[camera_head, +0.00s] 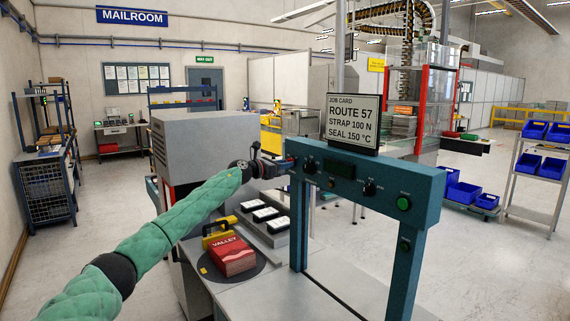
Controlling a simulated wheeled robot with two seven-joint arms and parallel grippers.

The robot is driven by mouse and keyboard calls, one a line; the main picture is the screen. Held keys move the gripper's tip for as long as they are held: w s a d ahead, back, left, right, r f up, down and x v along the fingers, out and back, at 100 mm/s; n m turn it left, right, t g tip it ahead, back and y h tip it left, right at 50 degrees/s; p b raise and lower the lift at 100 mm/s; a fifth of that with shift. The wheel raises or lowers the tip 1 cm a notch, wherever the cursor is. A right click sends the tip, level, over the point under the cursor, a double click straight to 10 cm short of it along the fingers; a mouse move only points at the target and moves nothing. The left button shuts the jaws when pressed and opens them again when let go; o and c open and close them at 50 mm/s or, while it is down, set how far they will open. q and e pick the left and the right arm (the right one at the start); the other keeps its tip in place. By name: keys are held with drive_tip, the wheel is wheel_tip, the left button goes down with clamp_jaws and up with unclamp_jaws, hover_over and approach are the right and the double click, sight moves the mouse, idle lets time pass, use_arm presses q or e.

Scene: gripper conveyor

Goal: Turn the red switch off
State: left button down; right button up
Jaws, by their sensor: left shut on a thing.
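The teal arch (385,180) stands on the grey bench, with its crossbar facing me. My left arm, in a green sleeve, reaches in from the left. My left gripper (282,163) is at the left end of the crossbar and is shut on a small red part there, which looks like the red switch (291,159). The fingers hide most of it, so its position cannot be told. The crossbar also bears a small dark display (339,168), two black knobs and a green button (404,203). My right gripper is not in view.
A job card sign (353,121) stands on top of the arch. A red Valley box (232,256) lies on a dark round plate below my left arm, beside a yellow-handled tool (217,233). A grey cabinet (199,145) stands behind my arm. Open floor lies to the right.

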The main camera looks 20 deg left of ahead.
use_arm(q)
drive_tip(key=shift+n+p, duration=2.9)
drive_tip(key=shift+n, duration=2)
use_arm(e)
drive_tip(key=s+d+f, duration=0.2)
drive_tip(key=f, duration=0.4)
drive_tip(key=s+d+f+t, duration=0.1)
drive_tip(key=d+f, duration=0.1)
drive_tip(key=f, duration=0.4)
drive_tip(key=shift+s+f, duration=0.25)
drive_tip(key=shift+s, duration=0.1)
use_arm(q)
drive_tip(key=shift+a, duration=0.1)
drive_tip(key=c, duration=1.5)
unclamp_jaws()
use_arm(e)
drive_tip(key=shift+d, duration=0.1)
